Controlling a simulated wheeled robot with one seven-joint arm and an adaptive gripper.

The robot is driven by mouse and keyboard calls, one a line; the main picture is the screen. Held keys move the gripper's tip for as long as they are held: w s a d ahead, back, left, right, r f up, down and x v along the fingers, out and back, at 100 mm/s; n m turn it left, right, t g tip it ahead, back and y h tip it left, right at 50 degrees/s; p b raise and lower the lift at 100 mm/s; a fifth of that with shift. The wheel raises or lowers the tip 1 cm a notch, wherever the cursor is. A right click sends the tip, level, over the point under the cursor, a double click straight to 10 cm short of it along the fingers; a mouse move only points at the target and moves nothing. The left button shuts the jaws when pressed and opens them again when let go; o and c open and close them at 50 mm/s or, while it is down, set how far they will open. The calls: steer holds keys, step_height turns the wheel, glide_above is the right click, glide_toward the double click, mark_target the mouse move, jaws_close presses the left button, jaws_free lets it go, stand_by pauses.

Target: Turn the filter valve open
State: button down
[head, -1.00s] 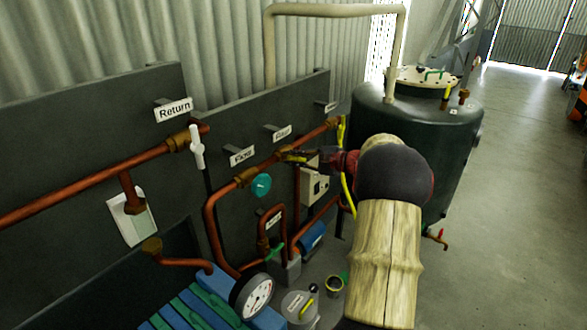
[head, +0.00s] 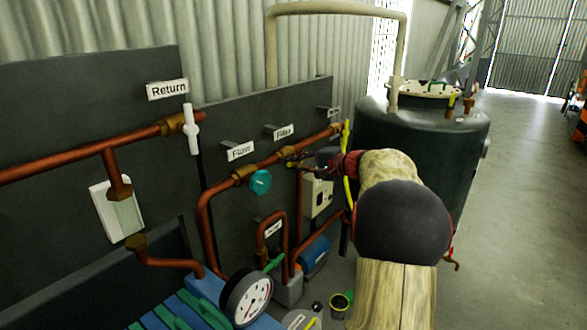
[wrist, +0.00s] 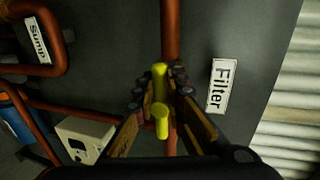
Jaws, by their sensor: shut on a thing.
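The filter valve's yellow handle (wrist: 161,122) shows in the wrist view between the two fingers of my gripper (wrist: 163,92). The fingers are shut on it, one on each side. Behind it runs the copper filter pipe (wrist: 170,30), beside the white "Filter" label (wrist: 222,86). In the head view, my gripper (head: 298,161) is at the pipe just below the "Filter" label (head: 283,131). There the gripper hides most of the valve, and the handle's angle is hard to tell.
A teal round valve knob (head: 261,182) sits left of my gripper, under the "Flow" label (head: 240,151). A yellow lever (head: 346,135) is close on the right. A dark tank (head: 420,150) stands beyond my arm. A pressure gauge (head: 246,297) is low in front.

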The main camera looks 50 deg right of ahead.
steer(key=shift+f, duration=0.15)
steer(key=c, duration=2)
jaws_free()
steer(key=shift+o, duration=0.6)
steer(key=v, duration=1.2)
